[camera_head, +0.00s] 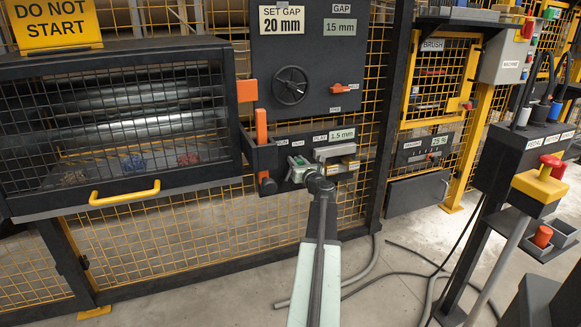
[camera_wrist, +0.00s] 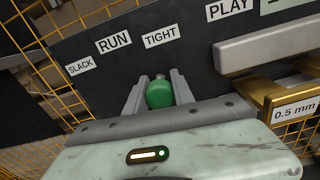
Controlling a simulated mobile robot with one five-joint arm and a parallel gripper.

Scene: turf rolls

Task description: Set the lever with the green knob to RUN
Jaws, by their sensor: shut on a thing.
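The green knob (camera_wrist: 159,95) sits between the two fingers of my gripper (camera_wrist: 159,80) in the wrist view, and the fingers are shut on it. Above it on the dark panel are the labels SLACK (camera_wrist: 80,66), RUN (camera_wrist: 113,41) and TIGHT (camera_wrist: 160,37), from left to right. The knob is straight below TIGHT in the picture, to the right of RUN. The lever's shaft is mostly hidden behind the knob. In the head view my gripper (camera_head: 299,166) is at the dark ledge under the gap panel; my arm hides part of it.
A grey bar (camera_wrist: 255,45) and a brass block marked 0.5 mm (camera_wrist: 292,112) lie close to the right of my gripper. An orange handle (camera_head: 261,127) stands left of the ledge. A caged roller machine (camera_head: 155,196) with a yellow handle is further left. Hoses lie on the floor.

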